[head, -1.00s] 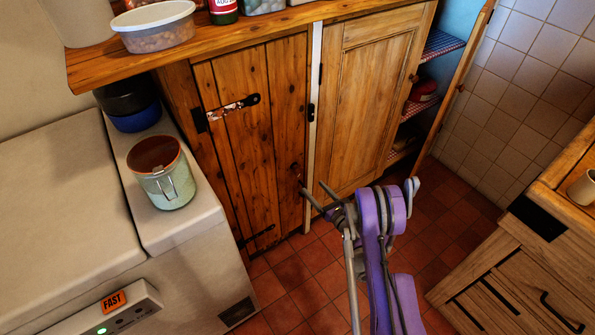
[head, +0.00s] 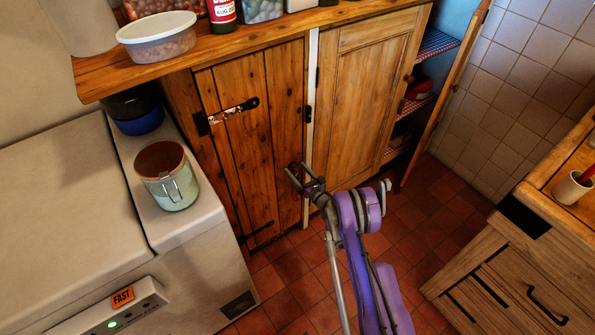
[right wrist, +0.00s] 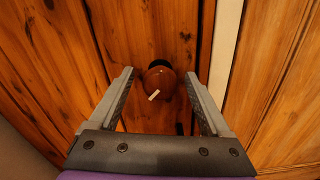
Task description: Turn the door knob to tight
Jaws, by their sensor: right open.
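The knob (right wrist: 159,80) is round and dark reddish-brown, with a short white mark slanting on its front. It sits on the plank door (head: 255,150) of the left cupboard. My right gripper (head: 294,173) is open at the right side of this door. In the right wrist view, its two fingers (right wrist: 159,76) stand on either side of the knob, with a gap visible on both sides. In the head view the gripper hides most of the knob. My left gripper is not in view.
A paler panelled door (head: 366,100) stands right of the plank door. An open cupboard door (head: 447,100) is further right. A white chest (head: 60,215) with a green pot (head: 167,180) is at left, and a wooden drawer unit (head: 520,290) at right. Tiled floor lies between.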

